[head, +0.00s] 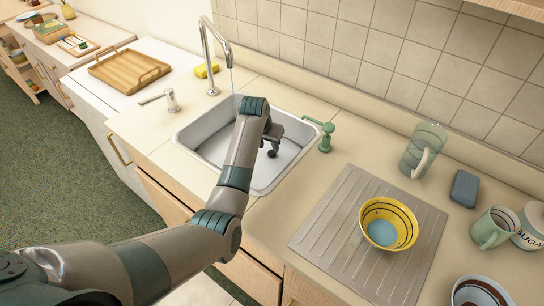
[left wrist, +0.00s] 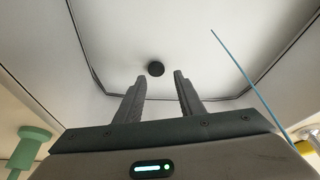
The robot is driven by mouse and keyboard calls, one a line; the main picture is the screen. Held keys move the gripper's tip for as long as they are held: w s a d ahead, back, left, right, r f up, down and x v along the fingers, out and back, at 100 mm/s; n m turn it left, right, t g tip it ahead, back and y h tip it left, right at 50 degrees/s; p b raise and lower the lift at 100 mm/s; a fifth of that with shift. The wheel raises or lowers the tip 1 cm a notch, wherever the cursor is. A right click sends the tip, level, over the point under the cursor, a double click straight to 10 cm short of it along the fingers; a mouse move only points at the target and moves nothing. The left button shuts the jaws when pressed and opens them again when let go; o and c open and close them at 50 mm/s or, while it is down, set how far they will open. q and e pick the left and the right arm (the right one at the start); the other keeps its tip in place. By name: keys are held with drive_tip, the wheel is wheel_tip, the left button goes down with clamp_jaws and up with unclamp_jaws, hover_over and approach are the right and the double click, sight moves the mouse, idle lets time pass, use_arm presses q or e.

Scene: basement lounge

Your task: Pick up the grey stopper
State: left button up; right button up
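The sink basin (head: 203,134) is set into the counter, and its pale floor (left wrist: 105,45) fills much of the left wrist view. A small dark round disc (left wrist: 156,69), which looks like the stopper, lies on that floor. I cannot tell whether it sits in the drain. In the head view my arm and gripper hide it. My left gripper (head: 270,149) is over the basin, pointing down. In the left wrist view its fingers (left wrist: 154,80) are apart with nothing between them, and the disc appears between and just beyond the tips. My right gripper is not in view.
The tap (head: 211,60) stands behind the basin; a thin blue line (left wrist: 250,83), perhaps its water, crosses the left wrist view. A green dispenser (head: 326,137) stands at the basin's right. A yellow bowl (head: 388,224) sits on the drainboard (head: 335,219). A yellow sponge (head: 206,70) lies behind.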

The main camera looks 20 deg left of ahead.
sight(272, 152)
use_arm(q)
drive_tip(key=shift+d+p+x, duration=0.15)
drive_tip(key=shift+p+x, duration=0.2)
drive_tip(key=shift+x, duration=0.65)
drive_tip(key=shift+d+p+x, duration=0.2)
drive_tip(key=shift+p+x, duration=0.15)
drive_tip(key=shift+x, duration=0.7)
drive_tip(key=shift+f, duration=0.55)
drive_tip(key=c, duration=0.8)
